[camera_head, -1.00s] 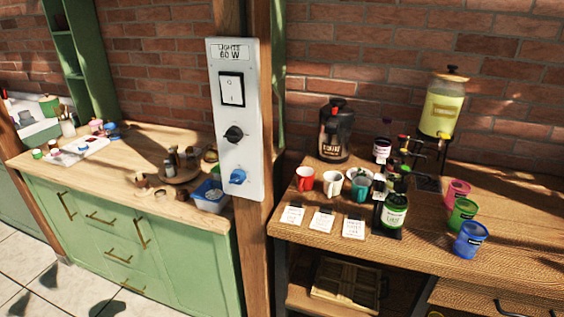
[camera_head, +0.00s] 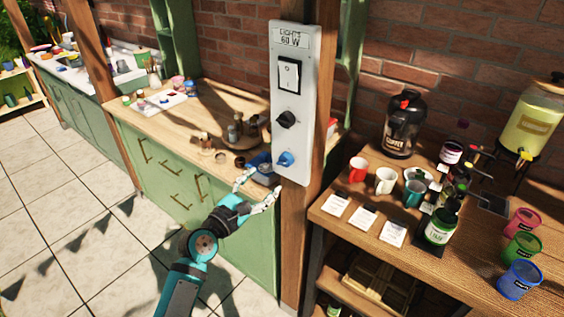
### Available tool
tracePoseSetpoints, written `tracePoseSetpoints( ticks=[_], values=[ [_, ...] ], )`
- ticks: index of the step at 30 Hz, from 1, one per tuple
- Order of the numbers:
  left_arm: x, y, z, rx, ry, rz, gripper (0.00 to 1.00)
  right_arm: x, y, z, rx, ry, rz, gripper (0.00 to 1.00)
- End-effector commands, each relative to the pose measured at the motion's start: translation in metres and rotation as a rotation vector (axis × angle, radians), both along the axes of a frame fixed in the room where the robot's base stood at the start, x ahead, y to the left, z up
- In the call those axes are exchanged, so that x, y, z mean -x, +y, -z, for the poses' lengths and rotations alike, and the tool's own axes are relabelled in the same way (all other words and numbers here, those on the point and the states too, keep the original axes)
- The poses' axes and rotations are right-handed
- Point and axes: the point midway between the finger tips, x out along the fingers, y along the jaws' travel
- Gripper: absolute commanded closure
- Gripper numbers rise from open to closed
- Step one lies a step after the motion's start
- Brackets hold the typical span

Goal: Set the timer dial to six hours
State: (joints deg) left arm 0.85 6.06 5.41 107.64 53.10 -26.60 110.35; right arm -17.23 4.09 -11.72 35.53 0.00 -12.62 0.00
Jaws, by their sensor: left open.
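A white control panel (camera_head: 293,150) labelled "LIGHTS 60 W" is fixed upright on a wooden post. It carries a rocker switch (camera_head: 289,76), a black dial (camera_head: 286,119) below it and a blue dial (camera_head: 286,159) near the bottom. Which dial is the timer, and any hour marks, are too small to tell. My left gripper (camera_head: 264,183) is open and empty, with its fingers pointing up and right. It is just left of and below the blue dial, apart from it in the picture. My right gripper is out of view.
The wooden post (camera_head: 293,245) stands between a green-cabinet counter (camera_head: 212,100) on the left and a wooden table (camera_head: 345,230) on the right. Mugs, cards, bottles and coloured cups crowd that table. Tiled floor (camera_head: 60,220) is open at left.

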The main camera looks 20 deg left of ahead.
Motion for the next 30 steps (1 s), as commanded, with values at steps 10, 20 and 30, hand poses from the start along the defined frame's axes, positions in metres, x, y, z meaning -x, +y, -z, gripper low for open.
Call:
tracePoseSetpoints(
  ticks=[10, 20, 30],
  values=[
    [-0.068, -0.019, -0.001, -0.004, -0.001, 0.0, 0.39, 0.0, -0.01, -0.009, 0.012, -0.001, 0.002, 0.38],
    [-0.091, -0.025, 0.001, -0.003, 0.0, 0.0, 0.39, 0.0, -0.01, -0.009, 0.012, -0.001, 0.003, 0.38],
    [-0.091, -0.025, 0.0, -0.003, 0.0, -0.001, 0.55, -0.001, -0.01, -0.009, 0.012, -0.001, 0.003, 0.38]
  ],
)
